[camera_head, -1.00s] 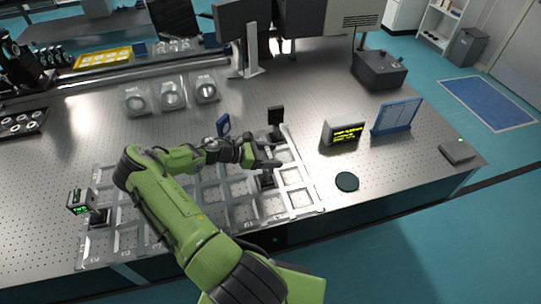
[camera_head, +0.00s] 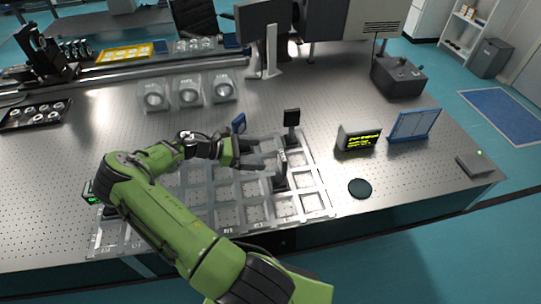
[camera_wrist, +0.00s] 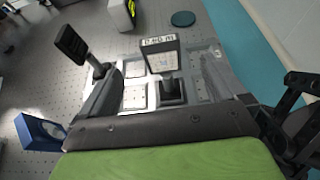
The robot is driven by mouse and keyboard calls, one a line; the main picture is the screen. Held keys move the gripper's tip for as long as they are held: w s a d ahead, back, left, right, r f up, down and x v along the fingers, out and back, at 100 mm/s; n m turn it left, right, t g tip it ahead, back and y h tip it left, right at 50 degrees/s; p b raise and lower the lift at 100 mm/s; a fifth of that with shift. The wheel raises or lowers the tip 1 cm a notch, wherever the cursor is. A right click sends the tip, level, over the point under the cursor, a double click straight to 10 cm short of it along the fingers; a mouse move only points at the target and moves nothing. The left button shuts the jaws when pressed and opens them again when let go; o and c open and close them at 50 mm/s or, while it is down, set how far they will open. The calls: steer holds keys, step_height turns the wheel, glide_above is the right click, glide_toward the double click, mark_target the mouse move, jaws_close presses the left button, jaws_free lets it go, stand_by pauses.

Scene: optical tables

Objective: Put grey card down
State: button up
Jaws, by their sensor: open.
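The grey card (camera_head: 282,160) stands upright on a black base (camera_head: 280,184) in a cell of the pale gridded tray (camera_head: 318,203). In the wrist view, the card (camera_wrist: 162,59) shows its light face and a lettered strip along its top, with its black base (camera_wrist: 171,92) below. My gripper (camera_head: 270,154) is open and empty. Its fingertips are just left of the card in the head view, and the card appears apart from them. The lettering is too small to read surely.
A lit display box (camera_head: 358,139), a blue panel (camera_head: 414,125) and a dark disc (camera_head: 360,188) lie to the right. Bare table surrounds the disc.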

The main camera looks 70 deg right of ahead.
steer(key=shift+w+a+r, duration=0.2)
steer(key=shift+w+a, duration=0.05)
steer(key=shift+w, duration=0.1)
steer(key=w+a+r+m+t+y, duration=0.2)
steer(key=w+a+r+t, duration=0.15)
steer(key=a, duration=0.45)
steer(key=w+a+r+m+t+y, duration=0.1)
steer(key=w+a+r+t, duration=0.1)
steer(key=a+r+t, duration=0.4)
steer(key=w+a+r+m+t+y, duration=0.1)
steer(key=w+a+r+m+y, duration=0.15)
steer(key=a, duration=0.65)
steer(key=s+a+r+t, duration=0.3)
steer(key=s+a+r, duration=0.1)
steer(key=a, duration=0.4)
steer(key=s+a+r+t+y, duration=0.1)
steer(key=s+a+r+t, duration=0.2)
steer(key=s+a+r, duration=0.2)
steer(key=a, duration=0.3)
steer(key=shift+s+a+r+m+t, duration=0.2)
steer(key=shift+s+a+m+t, duration=0.05)
steer(key=shift+m+t, duration=0.1)
steer(key=shift+y, duration=0.25)
